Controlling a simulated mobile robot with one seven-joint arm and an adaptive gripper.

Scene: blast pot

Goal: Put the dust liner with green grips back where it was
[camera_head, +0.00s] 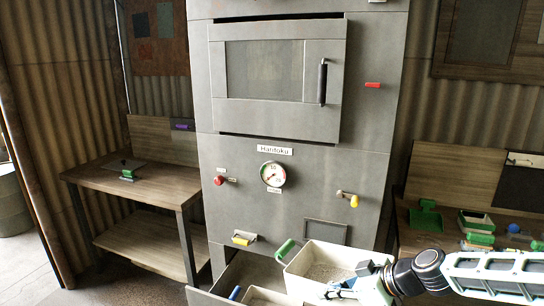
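The dust liner with green grips (303,284) is a cream open box with grey dust inside. It is raised over the right part of the open drawer (203,297) at the bottom of the cabinet. One green grip (285,249) shows on its left side; the other is hidden behind my gripper. My gripper (352,287) is at the liner's right side and appears closed on it, though the finger contact is partly hidden.
The grey cabinet (225,165) with a gauge (272,174) stands directly behind. A wooden side table (150,180) at left holds a dark plate with a green handle. A right bench holds a green dustpan (426,216), a green-and-cream box (476,222) and small items.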

